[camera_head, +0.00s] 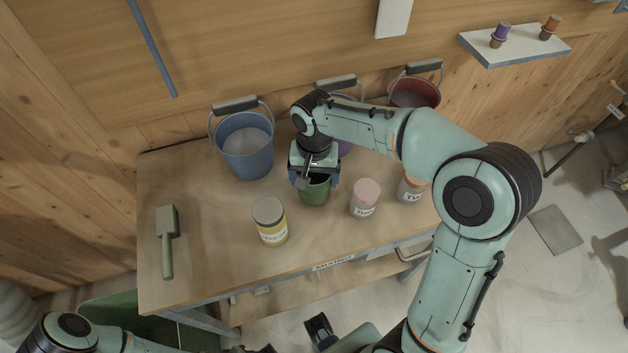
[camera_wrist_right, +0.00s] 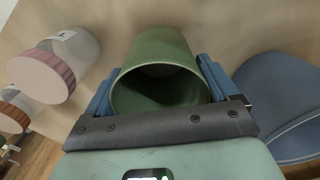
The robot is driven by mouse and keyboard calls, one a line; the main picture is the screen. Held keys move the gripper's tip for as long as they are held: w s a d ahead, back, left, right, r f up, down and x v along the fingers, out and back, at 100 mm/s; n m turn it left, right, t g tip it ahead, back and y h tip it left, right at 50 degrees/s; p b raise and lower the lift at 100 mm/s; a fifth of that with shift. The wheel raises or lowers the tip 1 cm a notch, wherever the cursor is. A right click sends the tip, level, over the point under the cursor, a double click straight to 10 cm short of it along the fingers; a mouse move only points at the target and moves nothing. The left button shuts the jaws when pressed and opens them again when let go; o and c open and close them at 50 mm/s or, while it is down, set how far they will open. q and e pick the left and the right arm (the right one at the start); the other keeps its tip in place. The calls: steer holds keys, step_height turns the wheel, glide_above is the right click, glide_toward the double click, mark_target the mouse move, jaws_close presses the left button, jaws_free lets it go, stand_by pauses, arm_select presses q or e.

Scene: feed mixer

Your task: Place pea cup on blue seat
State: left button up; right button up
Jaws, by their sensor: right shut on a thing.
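The green cup (camera_head: 314,190), the only cup-like thing I can match to the pea cup, is between the fingers of my right gripper (camera_head: 314,178) above the workbench's middle. In the right wrist view the cup (camera_wrist_right: 160,75) shows its open mouth toward the camera, with a blue finger against each side; its inside is dark. I cannot tell if its base touches the bench. No blue seat can be made out for sure.
A blue bucket (camera_head: 246,150) stands at the back left of the bench (camera_head: 215,245), with purple and red buckets (camera_head: 412,96) behind my arm. A yellow jar (camera_head: 270,222), pink-lidded jar (camera_head: 364,200) and orange-lidded jar (camera_head: 410,190) stand nearby.

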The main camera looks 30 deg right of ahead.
steer(key=shift+f, duration=0.9)
steer(key=shift+f, duration=0.15)
steer(key=o, duration=0.9)
